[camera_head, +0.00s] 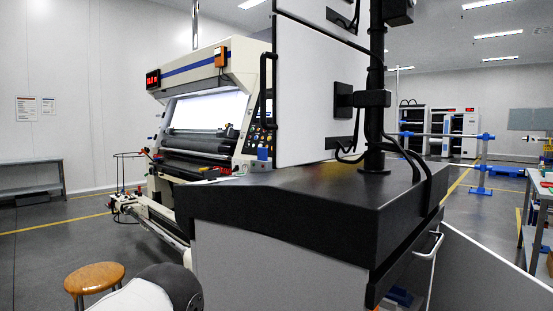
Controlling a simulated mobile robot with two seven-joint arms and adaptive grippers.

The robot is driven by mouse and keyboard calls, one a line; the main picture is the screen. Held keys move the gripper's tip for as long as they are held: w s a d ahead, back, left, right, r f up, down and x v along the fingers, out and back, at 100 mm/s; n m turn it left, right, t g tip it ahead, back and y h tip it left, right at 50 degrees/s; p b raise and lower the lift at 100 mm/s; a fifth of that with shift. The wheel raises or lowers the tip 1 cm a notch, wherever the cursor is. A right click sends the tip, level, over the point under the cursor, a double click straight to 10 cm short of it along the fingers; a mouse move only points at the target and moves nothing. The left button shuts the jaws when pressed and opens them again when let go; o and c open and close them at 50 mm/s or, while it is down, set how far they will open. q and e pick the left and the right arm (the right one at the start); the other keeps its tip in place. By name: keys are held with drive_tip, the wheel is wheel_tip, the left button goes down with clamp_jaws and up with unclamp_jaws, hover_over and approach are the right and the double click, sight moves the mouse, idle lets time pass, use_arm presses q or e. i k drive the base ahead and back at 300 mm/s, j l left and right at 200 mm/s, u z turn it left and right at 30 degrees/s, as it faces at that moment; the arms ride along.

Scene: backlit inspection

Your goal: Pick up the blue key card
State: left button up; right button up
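I cannot make out a blue key card in the head view. A small blue item (263,154) shows beside the machine's control buttons, at the far edge of the black-topped desk (300,190); it is too small to tell what it is. Neither of my grippers is in view. A white and dark grey rounded part at the bottom left looks like my own arm; its gripper end does not show.
The desk with monitors on a black pole (376,90) fills the middle and right. Behind it stands a large inspection machine (205,110) with a lit panel. A wooden stool (95,276) stands at lower left. Open floor (60,240) lies left; a workbench (538,200) stands at right.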

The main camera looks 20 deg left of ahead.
sight(262, 152)
drive_tip(key=i+j+z, duration=0.1)
drive_tip(key=j+z, duration=0.2)
drive_tip(key=j, duration=0.3)
drive_tip(key=j+z, duration=0.35)
drive_tip(key=j, duration=0.25)
drive_tip(key=j+z, duration=0.3)
drive_tip(key=j, duration=0.35)
drive_tip(key=k+j+z, duration=0.1)
drive_tip(key=j+z, duration=0.2)
drive_tip(key=j, duration=0.3)
drive_tip(key=k+j+z, duration=0.15)
drive_tip(key=j+z, duration=0.15)
drive_tip(key=j, duration=0.3)
